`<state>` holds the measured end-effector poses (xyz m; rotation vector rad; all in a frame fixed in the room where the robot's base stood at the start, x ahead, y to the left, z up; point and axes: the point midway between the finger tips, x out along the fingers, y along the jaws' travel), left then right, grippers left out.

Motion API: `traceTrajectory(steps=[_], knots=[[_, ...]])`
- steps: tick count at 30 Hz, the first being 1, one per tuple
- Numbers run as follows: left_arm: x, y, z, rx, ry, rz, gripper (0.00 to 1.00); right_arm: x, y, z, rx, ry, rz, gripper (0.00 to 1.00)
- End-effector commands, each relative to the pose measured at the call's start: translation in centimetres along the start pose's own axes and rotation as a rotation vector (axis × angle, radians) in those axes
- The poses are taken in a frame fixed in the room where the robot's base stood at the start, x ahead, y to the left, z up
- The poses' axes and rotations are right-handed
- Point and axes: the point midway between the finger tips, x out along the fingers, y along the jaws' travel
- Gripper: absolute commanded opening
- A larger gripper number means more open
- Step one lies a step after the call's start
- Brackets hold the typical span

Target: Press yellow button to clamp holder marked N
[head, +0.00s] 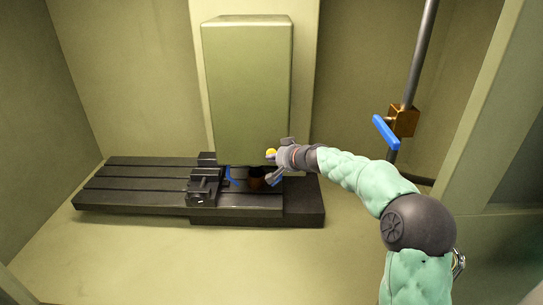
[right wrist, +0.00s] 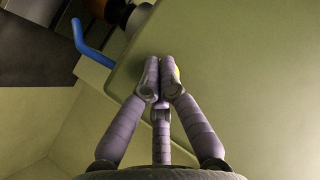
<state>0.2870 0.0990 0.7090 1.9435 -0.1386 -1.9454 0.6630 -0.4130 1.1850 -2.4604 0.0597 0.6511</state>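The yellow button (head: 271,153) shows as a small yellow spot at the lower right edge of the pale green machine head. My right gripper (head: 277,160) is right at it. In the right wrist view the fingertips of my right gripper (right wrist: 160,80) are drawn together with nothing seen between them. A sliver of the yellow button (right wrist: 177,72) shows just behind the right fingertip; I cannot tell whether they touch. A dark holder with a copper-coloured band (right wrist: 108,10) sits under the head. No letter N is readable. My left gripper is out of view.
The green machine head (head: 248,85) hangs above a black slotted table (head: 130,185) with a black vise (head: 204,182). A blue lever (right wrist: 92,45) is close beside the holder. At right, another blue handle (head: 385,132) sits on a brass block on a grey pole.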

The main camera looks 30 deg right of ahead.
Motion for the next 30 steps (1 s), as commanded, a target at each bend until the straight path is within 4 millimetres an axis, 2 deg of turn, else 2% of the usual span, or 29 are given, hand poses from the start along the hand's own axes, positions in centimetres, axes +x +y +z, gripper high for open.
traceTrajectory(steps=[14, 30], knots=[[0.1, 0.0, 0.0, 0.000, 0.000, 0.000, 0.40, 0.1, 0.0, -0.1, 0.000, 0.001, 0.000, 0.00], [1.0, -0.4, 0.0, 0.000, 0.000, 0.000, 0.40, -1.1, -0.4, 1.0, 0.000, 0.001, 0.000, 0.00]])
